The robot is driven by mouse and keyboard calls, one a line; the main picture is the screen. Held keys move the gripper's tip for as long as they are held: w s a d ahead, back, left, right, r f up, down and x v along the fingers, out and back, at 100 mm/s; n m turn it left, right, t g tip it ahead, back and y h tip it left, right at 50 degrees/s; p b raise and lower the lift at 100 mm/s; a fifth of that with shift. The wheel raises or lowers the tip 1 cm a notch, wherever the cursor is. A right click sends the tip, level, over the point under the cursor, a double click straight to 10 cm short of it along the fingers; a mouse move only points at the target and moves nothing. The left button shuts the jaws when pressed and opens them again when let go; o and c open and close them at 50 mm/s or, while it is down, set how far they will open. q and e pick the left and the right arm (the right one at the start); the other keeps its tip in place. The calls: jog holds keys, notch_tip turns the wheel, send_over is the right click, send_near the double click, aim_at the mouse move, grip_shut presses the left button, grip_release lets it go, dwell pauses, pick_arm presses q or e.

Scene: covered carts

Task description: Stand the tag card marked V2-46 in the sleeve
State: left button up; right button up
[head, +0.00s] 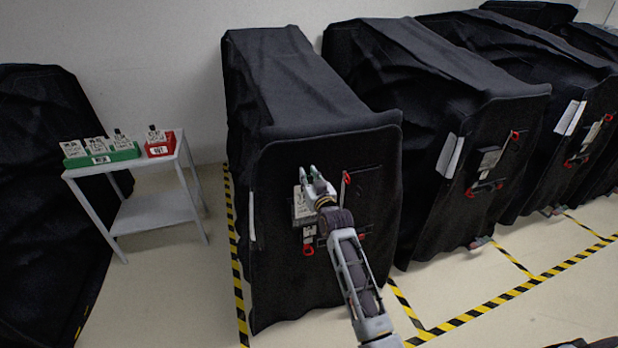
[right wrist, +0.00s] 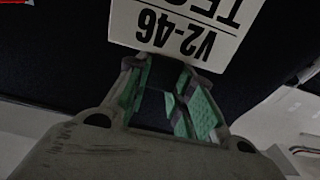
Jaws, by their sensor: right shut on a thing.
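The tag card marked V2-46 (right wrist: 190,28) is white with black print and reads upside down in the right wrist view. My right gripper (right wrist: 170,82) is shut on its edge, with green pads on the fingers. In the head view my right gripper (head: 316,180) is in front of the middle covered cart's black front. A pale printed patch (head: 302,204) shows just left of the fingers; I cannot tell how much of it is card and how much is sleeve. My wrist hides part of this area. My left gripper is out of view.
A small grey stand (head: 150,213) at left holds a green holder (head: 103,157) and a red holder (head: 160,149) with cards. More covered carts (head: 475,110) stand to the right. Yellow-black tape (head: 238,270) marks the floor. Red-ended straps (head: 346,178) are near my gripper.

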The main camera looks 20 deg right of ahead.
jog(key=shift+f+b, duration=0.5)
jog(key=shift+f, duration=0.65)
dwell(0.5)
jog(key=o, duration=1)
jog(key=shift+c, duration=0.2)
jog(key=shift+s, duration=0.2)
jog(key=s, duration=1.1)
jog(key=shift+s+d, duration=0.2)
jog(key=shift+s, duration=0.1)
dwell(0.5)
jog(key=shift+r, duration=0.15)
